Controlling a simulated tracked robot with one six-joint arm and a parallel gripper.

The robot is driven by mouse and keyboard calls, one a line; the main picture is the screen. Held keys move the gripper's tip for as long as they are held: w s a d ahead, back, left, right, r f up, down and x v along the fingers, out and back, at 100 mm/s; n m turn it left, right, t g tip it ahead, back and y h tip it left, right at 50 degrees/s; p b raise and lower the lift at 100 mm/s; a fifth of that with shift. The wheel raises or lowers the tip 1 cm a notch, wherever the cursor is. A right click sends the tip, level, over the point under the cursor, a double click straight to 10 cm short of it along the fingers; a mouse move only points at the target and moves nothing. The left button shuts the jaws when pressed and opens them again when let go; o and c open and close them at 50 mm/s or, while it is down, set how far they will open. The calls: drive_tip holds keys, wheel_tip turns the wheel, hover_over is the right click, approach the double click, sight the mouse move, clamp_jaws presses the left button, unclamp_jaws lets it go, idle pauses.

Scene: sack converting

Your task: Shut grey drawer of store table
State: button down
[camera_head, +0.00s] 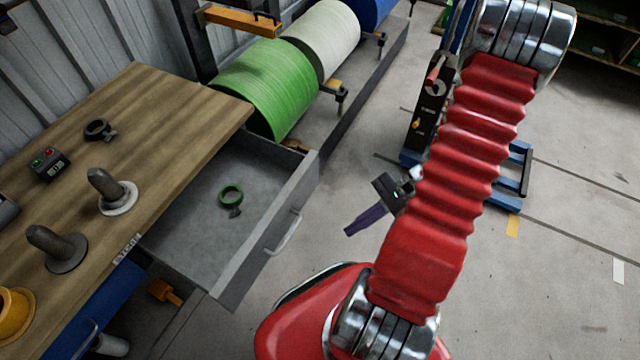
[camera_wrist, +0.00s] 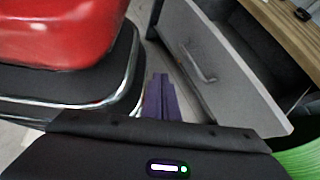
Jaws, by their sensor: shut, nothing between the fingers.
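The grey drawer (camera_head: 262,252) of the wooden-topped store table (camera_head: 160,120) stands pulled well out, with a silver bar handle (camera_head: 284,236) on its front. A green ring-shaped item (camera_head: 231,194) lies inside it. In the wrist view the drawer front (camera_wrist: 222,75) and its handle (camera_wrist: 196,64) show beyond the fingers. My gripper (camera_head: 352,231), with purple fingers, is shut and empty. It is to the right of the drawer front, apart from it. The fingers also show in the wrist view (camera_wrist: 160,98).
Posts, a black ring clamp (camera_head: 99,130) and a button box (camera_head: 49,163) are on the tabletop. Open floor (camera_head: 335,190) lies right of the drawer.

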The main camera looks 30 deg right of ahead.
sight(310, 180)
drive_tip(key=w+d+f+m+t, duration=0.4)
drive_tip(key=w+f+m+t, duration=0.1)
drive_tip(key=f+m+t, duration=0.5)
drive_tip(key=w+d+r+t, duration=0.1)
drive_tip(key=w+d+m+t+h, duration=0.1)
drive_tip(key=d, duration=0.1)
drive_tip(key=d+r+m+t+h, duration=0.1)
drive_tip(key=t, duration=0.1)
drive_tip(key=shift+w+d+r, duration=0.3)
drive_tip(key=shift+w, duration=0.1)
drive_tip(key=shift+x, duration=6.95)
drive_tip(key=shift+a, duration=0.1)
drive_tip(key=shift+w, duration=0.15)
